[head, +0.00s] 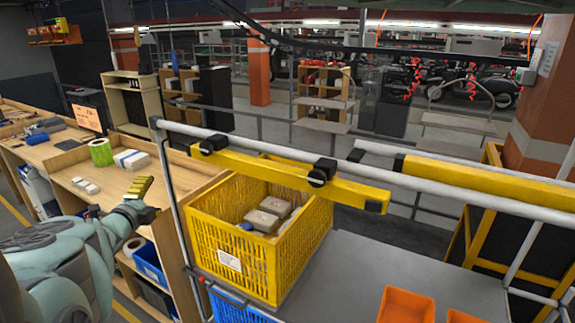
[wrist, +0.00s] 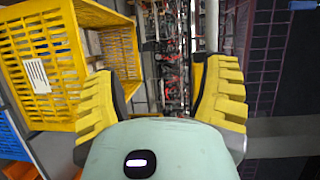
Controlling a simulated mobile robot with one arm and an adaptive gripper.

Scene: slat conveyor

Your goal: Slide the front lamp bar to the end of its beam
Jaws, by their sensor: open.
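The front lamp bar (head: 270,174) is a long yellow bar with a black end cap, hung by two black clamps on the front beam (head: 430,191), a pale grey round rail. In the head view it spans the left and middle part of this beam, above a yellow crate. My gripper (head: 143,203) is at the left, apart from the bar and to the left of the beam's left end. In the wrist view the yellow ribbed fingers of my gripper (wrist: 162,85) stand wide apart with nothing between them. The lamp bar is not clearly seen there.
The yellow crate (head: 232,262) with grey boxes stands under the bar; it also shows in the wrist view (wrist: 45,70). An upright post (head: 176,205) holds the beam's left end. A second yellow bar (head: 490,182) lies behind the beam at right. Orange bins (head: 405,306) sit on the grey surface.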

